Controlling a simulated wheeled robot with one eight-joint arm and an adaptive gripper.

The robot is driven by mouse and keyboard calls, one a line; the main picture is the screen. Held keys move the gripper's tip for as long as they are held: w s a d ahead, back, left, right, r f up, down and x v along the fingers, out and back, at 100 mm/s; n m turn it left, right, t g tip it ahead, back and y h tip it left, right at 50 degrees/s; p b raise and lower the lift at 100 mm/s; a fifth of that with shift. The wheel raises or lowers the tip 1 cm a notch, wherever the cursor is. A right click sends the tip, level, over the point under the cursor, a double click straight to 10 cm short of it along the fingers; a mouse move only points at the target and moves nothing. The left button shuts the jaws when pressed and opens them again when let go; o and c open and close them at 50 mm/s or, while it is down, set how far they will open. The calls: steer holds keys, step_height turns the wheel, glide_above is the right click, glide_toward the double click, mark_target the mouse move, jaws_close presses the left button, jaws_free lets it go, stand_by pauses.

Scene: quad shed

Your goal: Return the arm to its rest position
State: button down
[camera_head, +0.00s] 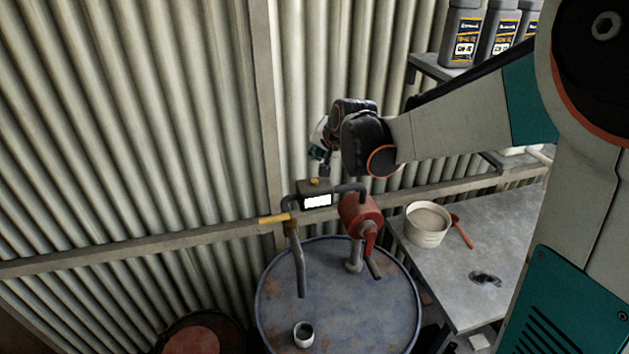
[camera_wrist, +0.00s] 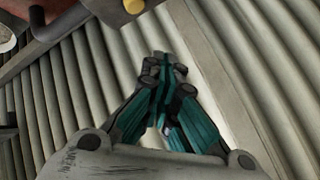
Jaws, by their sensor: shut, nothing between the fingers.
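My gripper (camera_wrist: 163,62) fills the middle of the wrist view, with its teal fingers drawn together and nothing between them. In the head view my gripper (camera_head: 319,165) is small and partly hidden by the wrist. It hangs just above the pump's meter box (camera_head: 316,197), against the corrugated wall. My arm reaches in from the right, bent at the wrist. The red pump (camera_head: 361,216) stands on the blue drum (camera_head: 335,318) below the wrist. A yellow-brass piece (camera_head: 273,219) sticks out at the left of the pump pipe.
A small grey cup (camera_head: 303,334) stands on the drum. Oil bottles (camera_head: 499,37) stand on a shelf behind my arm. The corrugated wall (camera_head: 130,120) closes the back.

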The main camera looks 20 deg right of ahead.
steer(key=s+f+n+g+h+b, duration=0.1)
steer(key=s+f+n+b, duration=0.6)
steer(key=s+f+b, duration=2.2)
steer(key=s+a+g+b, duration=0.1)
steer(key=s, duration=0.3)
steer(key=shift+s+f+n, duration=0.35)
steer(key=shift+f+n, duration=0.05)
